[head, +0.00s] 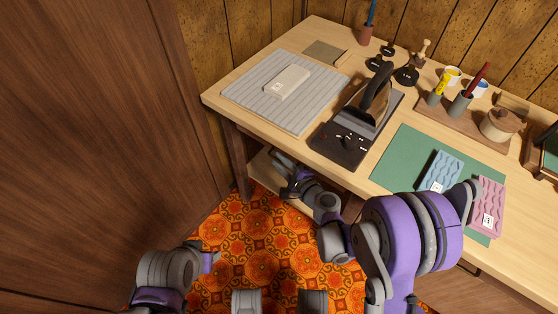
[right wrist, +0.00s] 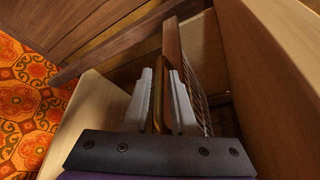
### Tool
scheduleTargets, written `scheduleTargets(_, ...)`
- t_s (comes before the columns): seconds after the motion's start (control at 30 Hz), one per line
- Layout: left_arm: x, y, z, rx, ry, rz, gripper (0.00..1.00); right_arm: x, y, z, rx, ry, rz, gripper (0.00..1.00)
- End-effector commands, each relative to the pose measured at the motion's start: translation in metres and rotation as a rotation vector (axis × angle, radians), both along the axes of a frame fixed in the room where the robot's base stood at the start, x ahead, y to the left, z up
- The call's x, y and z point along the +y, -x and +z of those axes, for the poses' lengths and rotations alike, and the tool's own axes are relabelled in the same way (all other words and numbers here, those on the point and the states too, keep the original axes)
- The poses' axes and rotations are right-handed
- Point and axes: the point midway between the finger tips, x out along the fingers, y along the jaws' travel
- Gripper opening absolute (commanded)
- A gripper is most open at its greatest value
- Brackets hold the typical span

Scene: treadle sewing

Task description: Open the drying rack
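My right gripper (head: 283,165) reaches low under the front left of the table, beside a pale wooden shelf or tray (head: 262,168). In the right wrist view its two grey fingers (right wrist: 162,98) stand apart, on either side of a narrow brass-coloured bar (right wrist: 157,95). A brown wooden board (right wrist: 172,42) runs up behind the bar. What looks like the drying rack's wire grid (right wrist: 199,96) shows just right of the fingers. I cannot tell whether the fingers press on the bar. Most of the rack is hidden under the table.
The table (head: 330,150) holds a grey ribbed mat (head: 285,105), a dark press-like tool (head: 345,140), a green mat (head: 400,155) and patterned blocks (head: 441,170). A brown wooden panel (head: 90,130) stands at left. The patterned orange floor (head: 265,240) is open between.

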Motion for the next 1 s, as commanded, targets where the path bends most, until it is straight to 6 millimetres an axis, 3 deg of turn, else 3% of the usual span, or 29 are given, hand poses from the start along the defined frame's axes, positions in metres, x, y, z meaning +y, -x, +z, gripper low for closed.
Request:
scheduleTargets(0.37,0.0000,-0.0002,-0.0010,0.000,0.000,0.000,0.50,0.0048,-0.0070,-0.0015,0.000,0.001,-0.001,0.25)
scheduleTargets(0.4,0.0000,-0.0002,-0.0010,0.000,0.000,0.000,0.50,0.0048,-0.0070,-0.0015,0.000,0.001,-0.001,0.23)
scheduleTargets(0.53,0.0000,-0.0002,-0.0010,0.000,0.000,0.000,0.50,0.0047,-0.0068,-0.0016,-0.001,0.001,0.000,0.00)
scheduleTargets(1.0,0.0000,-0.0002,-0.0010,0.000,0.000,0.000,0.50,0.0045,-0.0067,-0.0016,0.000,0.001,-0.001,0.00)
